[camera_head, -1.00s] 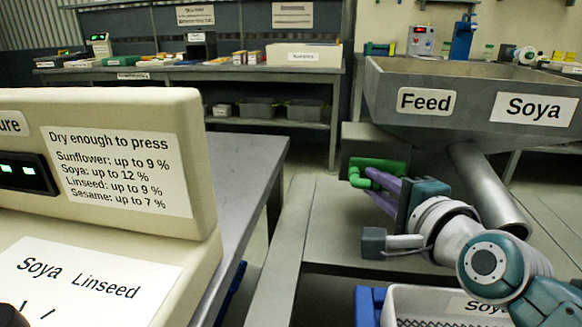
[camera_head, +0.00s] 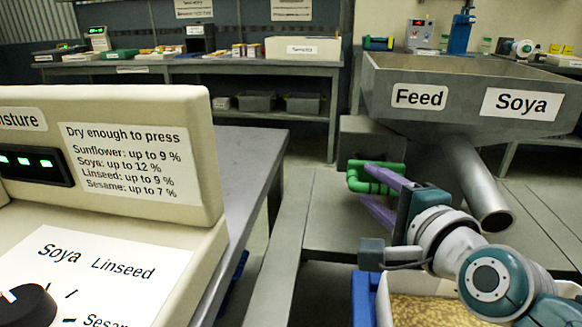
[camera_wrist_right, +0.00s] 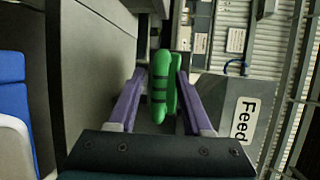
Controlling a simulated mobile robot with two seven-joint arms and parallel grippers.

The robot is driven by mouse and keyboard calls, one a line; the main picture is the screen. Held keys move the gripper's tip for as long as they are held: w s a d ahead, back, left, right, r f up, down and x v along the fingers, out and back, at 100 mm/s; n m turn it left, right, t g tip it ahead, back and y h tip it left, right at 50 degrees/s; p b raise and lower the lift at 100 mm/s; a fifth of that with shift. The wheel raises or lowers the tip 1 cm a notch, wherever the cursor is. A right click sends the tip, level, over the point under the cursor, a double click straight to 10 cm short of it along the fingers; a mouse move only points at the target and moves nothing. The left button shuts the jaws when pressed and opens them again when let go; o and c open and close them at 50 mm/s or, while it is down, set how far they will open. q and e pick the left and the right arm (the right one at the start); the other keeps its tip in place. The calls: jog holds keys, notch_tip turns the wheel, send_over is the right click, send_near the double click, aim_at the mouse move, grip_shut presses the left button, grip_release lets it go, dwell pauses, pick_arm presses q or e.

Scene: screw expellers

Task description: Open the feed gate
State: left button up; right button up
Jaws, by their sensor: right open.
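The grey hopper (camera_head: 480,75) carries the labels "Feed" and "Soya" and stands at the right in the head view. A green handle (camera_head: 355,178) shows at its lower left, beside a grey housing. My right gripper (camera_head: 368,187) is at this handle with its purple fingers apart. In the right wrist view the green handle (camera_wrist_right: 161,85) lies between the two fingers of my right gripper (camera_wrist_right: 160,76), with small gaps at its sides. The fingers and arm hide part of the handle in the head view. My left gripper is not in view.
A cream moisture meter (camera_head: 100,105) with a lit display and dark knob (camera_head: 28,305) fills the left. A grey spout (camera_head: 485,195) slopes down behind my right arm. Below stands a tray of grain (camera_head: 425,310) beside a blue edge (camera_head: 364,295). A back bench (camera_head: 220,67) holds boxes.

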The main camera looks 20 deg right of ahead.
jog(key=p+v, duration=0.2)
jog(key=v, duration=0.8)
jog(key=shift+r, duration=0.15)
jog(key=s+a+r+n+g+y+p, duration=0.2)
jog(key=a+r+n+g+y+p, duration=0.1)
jog(key=a+r+n+p, duration=0.3)
jog(key=s+a+r+n+g+y+p, duration=0.25)
jog(key=a+r+n+p, duration=0.2)
jog(key=n+p, duration=0.4)
jog(key=s+d+r+n+g+h+p, duration=0.3)
jog(key=s+r+n+g+p, duration=0.45)
jog(key=s+r+p, duration=0.3)
jog(key=w+p+v, duration=0.2)
jog(key=p+v, duration=0.9)
jog(key=p, duration=0.1)
jog(key=w+r+p+v, duration=0.1)
jog(key=w+p+v, duration=0.2)
jog(key=p+v, duration=0.8)
jog(key=w+r+p+v, duration=0.1)
jog(key=w+p+v, duration=0.2)
jog(key=p+v, duration=0.9)
jog(key=shift+s+d+r+n+t+p, duration=0.2)
jog(key=shift+r+n+t+p, duration=0.1)
jog(key=shift+r+t, duration=0.1)
